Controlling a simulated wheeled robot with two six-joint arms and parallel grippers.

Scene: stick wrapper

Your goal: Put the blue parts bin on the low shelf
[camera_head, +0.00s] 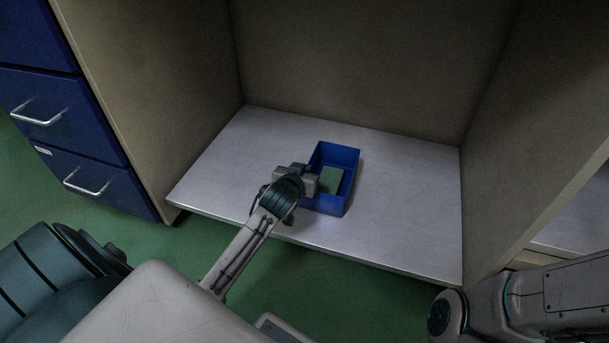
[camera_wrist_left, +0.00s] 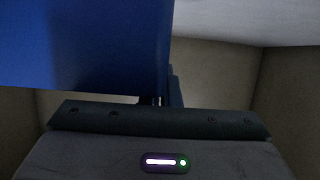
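The blue parts bin (camera_head: 345,153) sits upright on the low shelf (camera_head: 400,225), a pale board inside the open cabinet. A greenish block (camera_head: 330,180) lies in the bin. My left gripper (camera_head: 308,182) is at the bin's left wall, close against it. In the left wrist view the bin (camera_wrist_left: 85,45) fills the upper left, right in front of the gripper (camera_wrist_left: 160,100). The fingertips are mostly hidden by the bin and the gripper body, so I cannot see whether they are closed on the wall. My right gripper is not in view.
Cabinet side panels stand left (camera_head: 150,80) and right (camera_head: 535,130) of the shelf, with a back panel (camera_head: 360,65) behind. Blue drawers (camera_head: 90,180) with metal handles are at the left. The shelf is bare on both sides of the bin. Green floor (camera_head: 310,290) lies in front.

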